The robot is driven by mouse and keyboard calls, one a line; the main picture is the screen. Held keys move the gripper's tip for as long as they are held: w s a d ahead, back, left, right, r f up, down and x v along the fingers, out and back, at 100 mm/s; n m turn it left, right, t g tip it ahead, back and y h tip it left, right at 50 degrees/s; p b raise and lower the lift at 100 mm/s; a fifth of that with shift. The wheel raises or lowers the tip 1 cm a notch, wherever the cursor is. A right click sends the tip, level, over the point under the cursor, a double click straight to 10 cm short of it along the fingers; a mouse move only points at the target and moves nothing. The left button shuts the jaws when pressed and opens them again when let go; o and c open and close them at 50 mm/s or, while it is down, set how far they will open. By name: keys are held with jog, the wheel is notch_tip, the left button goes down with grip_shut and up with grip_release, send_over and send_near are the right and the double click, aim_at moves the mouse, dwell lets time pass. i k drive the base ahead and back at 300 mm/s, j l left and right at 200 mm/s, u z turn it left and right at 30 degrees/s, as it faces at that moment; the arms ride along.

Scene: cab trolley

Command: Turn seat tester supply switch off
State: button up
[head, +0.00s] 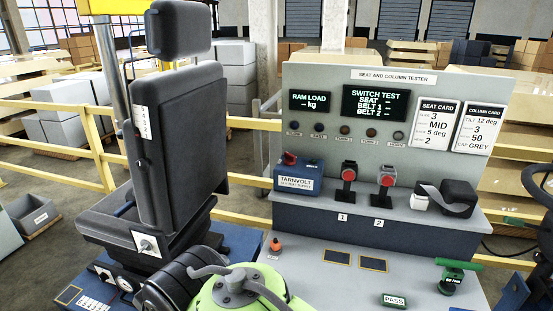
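The seat and column tester (350,85) is a grey upright panel with a ledge, at the right of the head view. A blue box (300,185) marked TARNVOLT, with a supply label, stands at the left of its ledge. A small red switch-like part (289,158) sits on top of the box. It is too small to tell its on or off position. The tester's displays, RAM LOAD (310,101) and SWITCH TEST (376,104), are lit with green-white text. My gripper cannot be made out. A lime-green and grey part, seemingly my arm, fills the bottom centre.
A black seat (180,150) stands left of the tester. Two red-topped buckles (348,178) (386,180) and a black belt reel (459,196) are on the ledge. A red knob (276,244) and a green-handled tool (455,269) are on the lower bench, whose middle has free room. Yellow rails run behind.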

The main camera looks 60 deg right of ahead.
aim_at(289, 160)
jog(key=i+j+z, duration=0.2)
jog(key=z, duration=0.2)
jog(key=i+j+z, duration=0.25)
jog(key=z, duration=0.15)
jog(key=i+j+z, duration=0.25)
jog(key=z, duration=0.15)
jog(key=i+j+z, duration=0.2)
jog(key=z, duration=0.15)
